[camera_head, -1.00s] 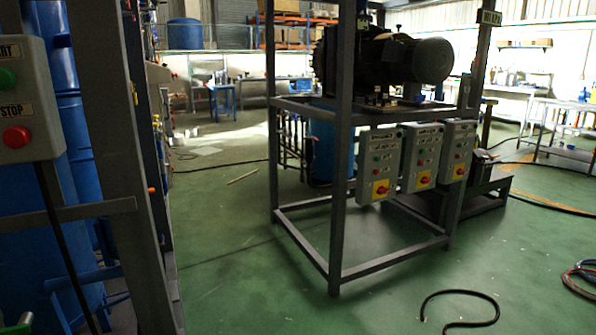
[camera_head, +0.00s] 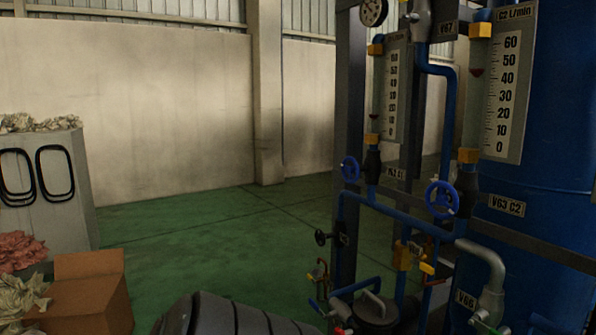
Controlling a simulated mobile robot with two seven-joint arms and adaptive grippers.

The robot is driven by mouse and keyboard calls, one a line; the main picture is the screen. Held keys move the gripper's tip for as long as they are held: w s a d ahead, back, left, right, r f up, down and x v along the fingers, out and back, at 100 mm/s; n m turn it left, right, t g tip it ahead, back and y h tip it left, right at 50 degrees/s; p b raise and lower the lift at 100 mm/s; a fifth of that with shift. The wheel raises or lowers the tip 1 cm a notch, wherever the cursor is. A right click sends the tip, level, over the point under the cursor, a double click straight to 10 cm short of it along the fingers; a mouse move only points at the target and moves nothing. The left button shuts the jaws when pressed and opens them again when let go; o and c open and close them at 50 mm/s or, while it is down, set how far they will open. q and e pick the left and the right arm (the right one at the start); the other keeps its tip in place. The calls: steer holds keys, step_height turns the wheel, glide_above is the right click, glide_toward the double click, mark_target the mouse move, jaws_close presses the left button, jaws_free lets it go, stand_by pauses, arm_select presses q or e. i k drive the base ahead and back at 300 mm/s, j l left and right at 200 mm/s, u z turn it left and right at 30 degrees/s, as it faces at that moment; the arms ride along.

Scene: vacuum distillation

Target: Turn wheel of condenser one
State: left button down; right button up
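Two blue handwheels show on the blue piping at the right. The left blue wheel (camera_head: 350,168) is on the pipe below the flow meter (camera_head: 395,90) whose label ends in what looks like C1. The right blue wheel (camera_head: 442,199) is larger in view, beside the label V63 C2 (camera_head: 506,205) and below the C2 flow meter (camera_head: 506,85). A small black handwheel (camera_head: 321,237) is lower left of them. Neither of my grippers is in view.
A large blue column (camera_head: 560,120) stands at the right edge. A dark ribbed cylinder (camera_head: 235,318) is at the bottom. A cardboard box (camera_head: 90,295) and a grey cabinet (camera_head: 55,170) stand at the left. The green floor (camera_head: 200,230) between them is clear.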

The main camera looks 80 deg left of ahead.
mark_target(350, 170)
steer(key=u, duration=2.15)
